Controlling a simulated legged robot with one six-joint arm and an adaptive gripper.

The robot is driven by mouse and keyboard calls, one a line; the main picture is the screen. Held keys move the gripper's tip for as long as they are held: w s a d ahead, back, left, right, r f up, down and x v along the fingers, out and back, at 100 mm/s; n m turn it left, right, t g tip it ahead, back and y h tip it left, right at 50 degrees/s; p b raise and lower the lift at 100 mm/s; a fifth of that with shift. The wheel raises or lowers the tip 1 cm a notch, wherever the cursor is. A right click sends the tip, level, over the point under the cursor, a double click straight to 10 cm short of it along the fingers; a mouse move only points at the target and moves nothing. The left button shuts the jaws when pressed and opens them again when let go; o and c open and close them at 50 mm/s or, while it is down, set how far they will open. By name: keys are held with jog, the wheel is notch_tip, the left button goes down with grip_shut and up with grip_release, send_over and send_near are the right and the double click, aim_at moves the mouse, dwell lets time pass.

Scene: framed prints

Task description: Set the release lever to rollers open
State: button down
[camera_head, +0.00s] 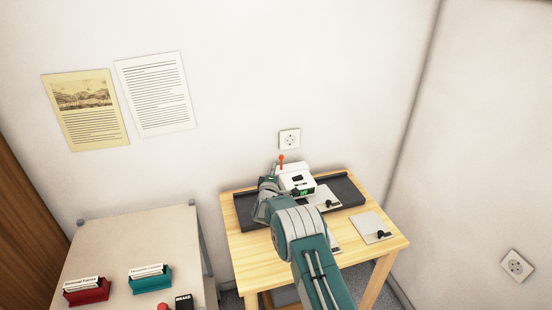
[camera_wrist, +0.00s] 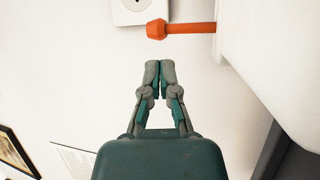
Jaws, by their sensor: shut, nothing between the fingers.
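The release lever is orange with a rounded knob (camera_wrist: 157,29). In the head view the lever (camera_head: 281,160) stands up at the upper left of a white machine (camera_head: 297,178) on the wooden table. In the wrist view its shaft runs left from the white machine body (camera_wrist: 270,50). My gripper (camera_wrist: 160,64) is shut and empty, its fingertips just short of the knob with a small gap visible in the picture. In the head view my wrist hides part of the machine's left side, and my fingertips are hard to make out.
The machine sits on a dark tray (camera_head: 345,190) on the wooden table (camera_head: 255,250). A plate with a black knob (camera_head: 372,228) lies at right. A pale table (camera_head: 135,240) at left holds a red holder (camera_head: 86,291) and a teal holder (camera_head: 150,280). A wall socket (camera_head: 289,139) is behind.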

jog(key=shift+x, duration=2.55)
